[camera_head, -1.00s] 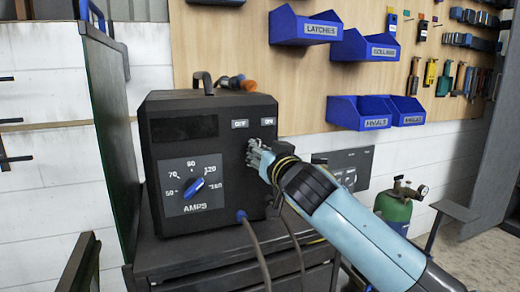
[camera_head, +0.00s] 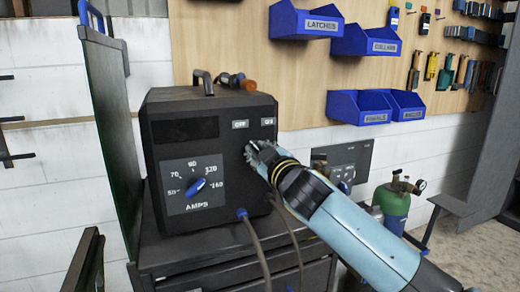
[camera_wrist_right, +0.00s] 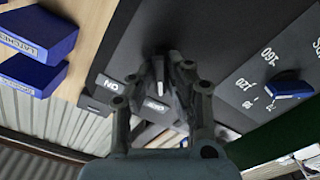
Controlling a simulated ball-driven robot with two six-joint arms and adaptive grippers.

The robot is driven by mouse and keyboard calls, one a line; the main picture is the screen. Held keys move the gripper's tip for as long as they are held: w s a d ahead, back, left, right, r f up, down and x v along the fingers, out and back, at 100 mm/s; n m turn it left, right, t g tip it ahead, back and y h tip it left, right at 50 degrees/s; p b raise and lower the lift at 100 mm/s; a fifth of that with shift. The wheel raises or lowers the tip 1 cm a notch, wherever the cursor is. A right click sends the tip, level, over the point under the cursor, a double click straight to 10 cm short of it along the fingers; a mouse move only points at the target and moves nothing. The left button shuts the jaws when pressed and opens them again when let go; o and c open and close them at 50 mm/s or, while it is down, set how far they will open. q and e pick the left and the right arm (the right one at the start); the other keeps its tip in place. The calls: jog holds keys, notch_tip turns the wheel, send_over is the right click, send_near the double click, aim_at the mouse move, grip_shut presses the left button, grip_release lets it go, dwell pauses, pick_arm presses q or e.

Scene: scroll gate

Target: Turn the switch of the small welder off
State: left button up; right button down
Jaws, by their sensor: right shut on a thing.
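The small welder (camera_head: 215,112) is a black box standing upright on a dark cabinet, with a blank display and a blue AMPS dial (camera_head: 197,188) on its front. Two small labels, OFF (camera_head: 240,124) and a second one (camera_head: 267,121), sit at its upper right. My right gripper (camera_head: 252,150) is at the front just below these labels and hides the switch there in the head view. In the right wrist view the gripper (camera_wrist_right: 163,90) is shut around a small dark part on the panel, beside the ON label (camera_wrist_right: 107,83). My left gripper is not in view.
Blue wall bins (camera_head: 376,108) hang on a wooden board behind the welder. A green gas cylinder (camera_head: 392,200) stands to the right. Cables (camera_head: 256,245) run down from the welder's front over the cabinet (camera_head: 235,265). A dark green panel (camera_head: 112,140) stands close on the left.

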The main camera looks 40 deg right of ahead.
jog(key=shift+n, duration=0.4)
jog(key=c, duration=1.3)
grip_release()
jog(key=shift+c, duration=0.2)
jog(key=shift+s, duration=0.1)
jog(key=v, duration=1.1)
jog(key=shift+s, duration=0.4)
